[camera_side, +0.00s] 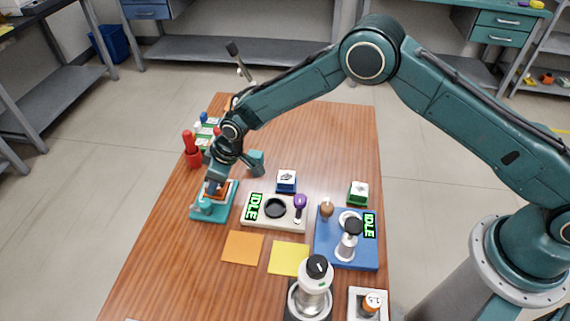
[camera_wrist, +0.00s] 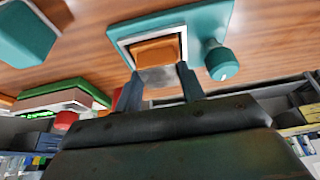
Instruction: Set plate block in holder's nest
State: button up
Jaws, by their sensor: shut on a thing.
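The teal holder (camera_side: 225,208) stands at the left of the table in the side view. The wrist view shows the holder (camera_wrist: 216,22) with a pale square frame around its nest and a teal knob (camera_wrist: 222,64) at one corner. The plate block (camera_wrist: 158,52) is orange with a grey part facing the wrist camera. My gripper (camera_wrist: 157,78) is shut on it, with one dark finger on each side. The block overlaps the nest opening; whether it is fully seated I cannot tell. In the side view my gripper (camera_side: 214,183) points down over the holder and hides part of the block.
A beige device (camera_side: 258,219) with an IDLE display stands right of the holder, a blue device (camera_side: 330,254) further right. Red bottles (camera_side: 192,156) and a teal block (camera_side: 256,163) stand behind. Orange (camera_side: 242,247) and yellow (camera_side: 289,258) mats lie in front.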

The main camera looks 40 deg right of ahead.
dwell(0.3)
jog(key=o, duration=1.1)
jog(key=shift+f, duration=0.1)
jog(key=v, duration=1.2)
jog(key=shift+r, duration=0.2)
